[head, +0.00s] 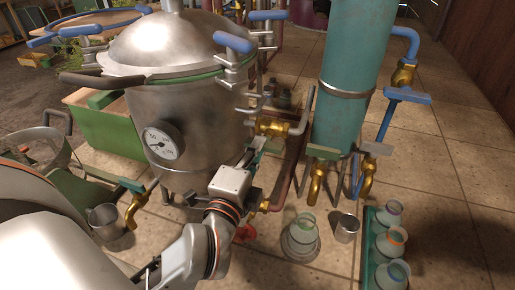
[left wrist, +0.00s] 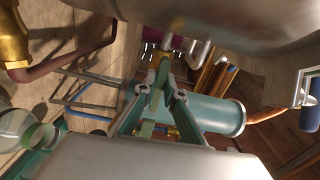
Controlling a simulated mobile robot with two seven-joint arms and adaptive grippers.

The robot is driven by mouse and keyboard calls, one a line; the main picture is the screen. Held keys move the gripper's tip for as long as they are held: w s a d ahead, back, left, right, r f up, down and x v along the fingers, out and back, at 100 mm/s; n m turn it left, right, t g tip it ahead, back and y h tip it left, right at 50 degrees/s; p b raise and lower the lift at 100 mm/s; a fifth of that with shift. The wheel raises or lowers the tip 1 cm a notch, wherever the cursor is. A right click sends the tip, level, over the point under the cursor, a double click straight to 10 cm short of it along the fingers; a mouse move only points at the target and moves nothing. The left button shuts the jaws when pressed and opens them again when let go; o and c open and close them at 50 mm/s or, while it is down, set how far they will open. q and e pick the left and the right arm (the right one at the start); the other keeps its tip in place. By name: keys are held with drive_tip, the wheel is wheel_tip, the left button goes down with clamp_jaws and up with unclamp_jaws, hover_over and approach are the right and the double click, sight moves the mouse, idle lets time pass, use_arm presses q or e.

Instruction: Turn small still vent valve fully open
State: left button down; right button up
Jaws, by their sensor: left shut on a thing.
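The small still (head: 190,110) is a steel pot with a domed lid and a round gauge (head: 160,141). A brass valve (head: 272,128) with a grey pipe sits at its right side; I take it for the vent valve. My left gripper (head: 256,144) reaches up to just below this valve, close to the still's wall. In the left wrist view its teal fingers (left wrist: 160,84) come together on a thin green piece, seemingly the valve handle. My right gripper is not in view.
A teal column (head: 345,80) with brass taps stands to the right. Glass flasks in a green rack (head: 368,250), a metal cup (head: 347,227) and a lone flask (head: 302,230) stand on the tiled floor. A brass tap (head: 137,207) hangs at the lower left.

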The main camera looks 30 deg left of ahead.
use_arm(q)
drive_tip(key=c, duration=2.1)
unclamp_jaws()
drive_tip(key=shift+c, duration=0.2)
